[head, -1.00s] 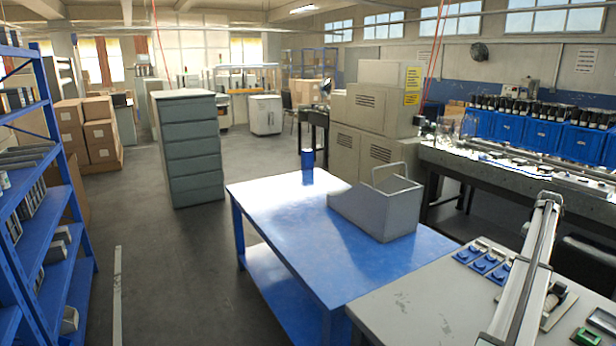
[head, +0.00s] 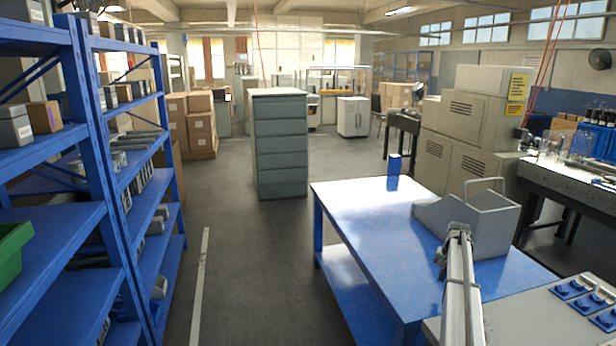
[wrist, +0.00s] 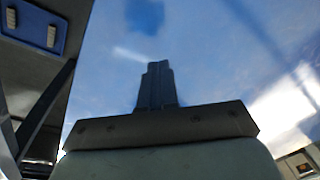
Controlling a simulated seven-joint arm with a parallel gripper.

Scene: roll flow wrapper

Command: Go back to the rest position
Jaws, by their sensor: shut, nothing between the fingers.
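My gripper (wrist: 157,72) shows in the wrist view with its two fingers together and nothing between them. It is over the blue tabletop (wrist: 215,65), apart from it as far as I can see. In the head view my arm reaches up from the lower edge, in front of the blue table (head: 365,226) and the grey handled bin (head: 490,228). The fingers cannot be made out there.
A blue can (head: 394,170) stands at the table's far edge. A grey panel with blue-based switches (head: 590,297) is at the lower right. Blue shelves (head: 75,235) line the left, and a grey drawer cabinet (head: 281,150) stands behind. Open floor (head: 250,260) lies between.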

